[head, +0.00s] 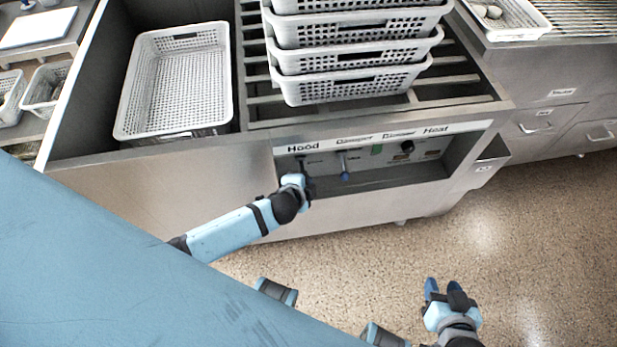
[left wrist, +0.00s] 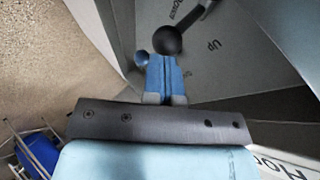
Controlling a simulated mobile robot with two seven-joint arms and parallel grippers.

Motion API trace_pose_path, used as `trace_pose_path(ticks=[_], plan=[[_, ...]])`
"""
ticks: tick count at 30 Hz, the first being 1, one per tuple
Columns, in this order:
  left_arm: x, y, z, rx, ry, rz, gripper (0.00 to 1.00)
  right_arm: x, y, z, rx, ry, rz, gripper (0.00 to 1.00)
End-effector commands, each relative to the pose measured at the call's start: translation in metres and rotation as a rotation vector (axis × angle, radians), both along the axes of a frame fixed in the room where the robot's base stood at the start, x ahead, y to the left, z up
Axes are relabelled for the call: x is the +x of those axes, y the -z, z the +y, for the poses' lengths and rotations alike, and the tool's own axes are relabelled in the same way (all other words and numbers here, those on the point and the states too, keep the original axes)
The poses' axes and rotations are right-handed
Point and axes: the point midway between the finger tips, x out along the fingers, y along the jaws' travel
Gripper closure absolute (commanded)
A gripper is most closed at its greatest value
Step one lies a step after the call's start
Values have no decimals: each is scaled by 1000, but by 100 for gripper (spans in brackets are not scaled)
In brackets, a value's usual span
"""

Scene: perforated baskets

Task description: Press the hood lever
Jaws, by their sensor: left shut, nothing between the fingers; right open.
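The hood lever (head: 302,160) is on the recessed front panel, under the "Hood" label, partly hidden by my left gripper in the head view. In the left wrist view the lever's round black knob (left wrist: 168,40) is on a dark stem. My left gripper (left wrist: 165,57) is shut and empty, its blue fingertips right at the knob; I cannot tell if they touch it. In the head view the left gripper (head: 304,183) is at the recess. My right gripper (head: 443,285) is open and empty, over the floor at lower right.
A second lever with a blue knob (head: 344,175) is just right of the hood lever. A black knob (head: 407,147) is further right. Stacked white perforated baskets (head: 350,85) stand on the slatted rack above; an empty basket (head: 180,80) is at left. The floor (head: 530,220) at right is clear.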

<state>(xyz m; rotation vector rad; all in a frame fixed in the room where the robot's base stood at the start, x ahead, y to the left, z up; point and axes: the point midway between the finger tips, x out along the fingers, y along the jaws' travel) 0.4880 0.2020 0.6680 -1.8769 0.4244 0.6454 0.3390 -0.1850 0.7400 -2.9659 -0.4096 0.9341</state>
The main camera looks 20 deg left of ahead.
Motion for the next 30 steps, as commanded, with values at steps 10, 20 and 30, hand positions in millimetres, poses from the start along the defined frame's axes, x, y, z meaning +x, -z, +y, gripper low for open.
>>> trace_pose_path(ticks=[10,20,30], plan=[[-4,28,-2,47,-1,-72,100,-2,7,0,-15,-20,-20,57],[-4,26,-2,47,0,-72,100,-4,5,0,-13,-18,-14,57],[-4,11,-3,46,0,-71,100,-3,-8,0,-13,-15,-11,57]])
